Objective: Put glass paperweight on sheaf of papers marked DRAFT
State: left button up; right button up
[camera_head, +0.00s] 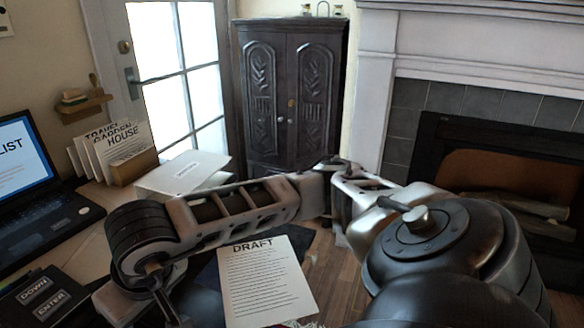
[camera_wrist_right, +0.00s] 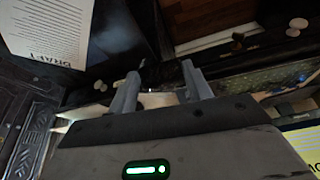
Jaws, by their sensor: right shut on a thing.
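The sheaf of papers marked DRAFT (camera_head: 262,285) lies at the bottom middle of the head view, partly under my arm. It also shows upside down at the top left of the right wrist view (camera_wrist_right: 45,25). My right arm reaches across to the left in the head view. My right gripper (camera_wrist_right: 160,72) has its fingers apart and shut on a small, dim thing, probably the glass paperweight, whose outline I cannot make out. The DRAFT sheaf is up and left of the fingers in the right wrist view. My left gripper is not in view.
A laptop (camera_head: 40,190) stands at the left. Upright papers in a holder (camera_head: 132,168) and a white box (camera_head: 180,172) stand behind my arm. A cabinet (camera_head: 290,95) and fireplace (camera_head: 500,170) are beyond.

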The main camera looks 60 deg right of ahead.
aim_at(262, 276)
jog(key=k, duration=0.55)
jog(key=z, duration=2.15)
jog(key=i, duration=0.8)
jog(key=u, duration=1.75)
